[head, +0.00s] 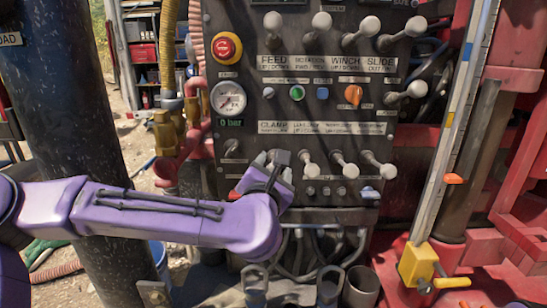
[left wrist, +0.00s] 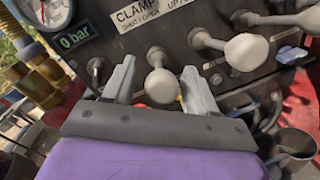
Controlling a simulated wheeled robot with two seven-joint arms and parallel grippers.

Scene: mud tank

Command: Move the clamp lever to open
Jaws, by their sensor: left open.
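The clamp lever (left wrist: 161,86) has a pale round knob and stands out from the dark control panel below the CLAMP SHUT/OPEN label (left wrist: 140,14). In the left wrist view my left gripper (left wrist: 159,72) is open, with one grey finger on each side of the knob. The knob sits closer to the right finger; I cannot tell if they touch. In the head view my left gripper (head: 274,166) is at the lower row of levers and mostly hides the clamp lever. My right gripper is not in view.
More pale-knobbed levers (head: 310,169) stand close to the right in the same row. A small lever (head: 232,148) is to the left. A gauge (head: 228,97) and red stop button (head: 227,47) are above left. Hoses (head: 320,250) hang below the panel.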

